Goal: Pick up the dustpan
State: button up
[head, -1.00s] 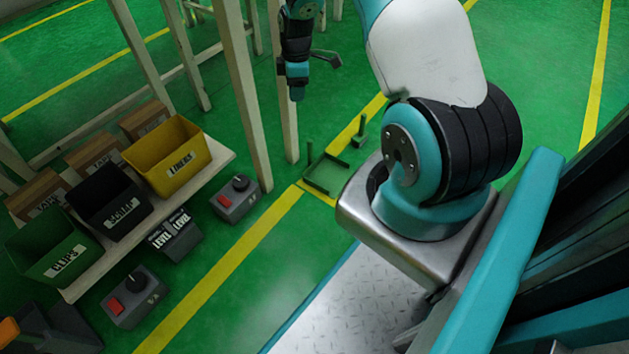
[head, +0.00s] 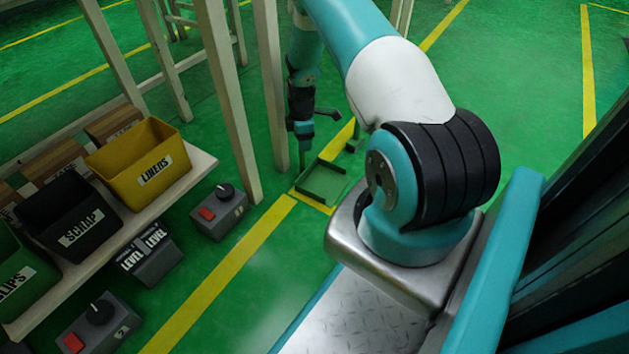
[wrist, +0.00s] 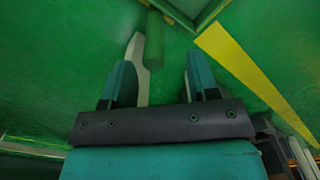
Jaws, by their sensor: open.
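The green dustpan (head: 323,186) lies on the green floor across the yellow line, beside a pale table leg. My gripper (head: 302,158) points down at the dustpan's far left side, close to it. In the wrist view my gripper (wrist: 160,68) is open, with one teal finger on each side. A green rod (wrist: 154,42), seemingly the dustpan's handle, shows between the fingers, nearer the left one. I cannot tell whether it is touched. Part of the dustpan's pan (wrist: 178,9) shows at the top edge. Its lower handle end is hard to make out.
Pale table legs (head: 275,90) stand just left of my gripper. A low shelf on the left holds a yellow bin (head: 140,165) and a black bin (head: 72,215). A grey switch box (head: 218,212) sits on the floor.

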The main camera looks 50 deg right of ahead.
jog(key=f+b, duration=0.1)
jog(key=f, duration=0.1)
jog(key=f+b, duration=0.1)
jog(key=b, duration=0.1)
jog(key=f+b, duration=0.1)
jog(key=f, duration=0.1)
jog(key=shift+w+d+f+b, duration=0.15)
jog(key=shift+w+f+b, duration=0.15)
jog(key=shift+w+b, duration=0.1)
jog(key=shift+c, duration=0.2)
grip_shut()
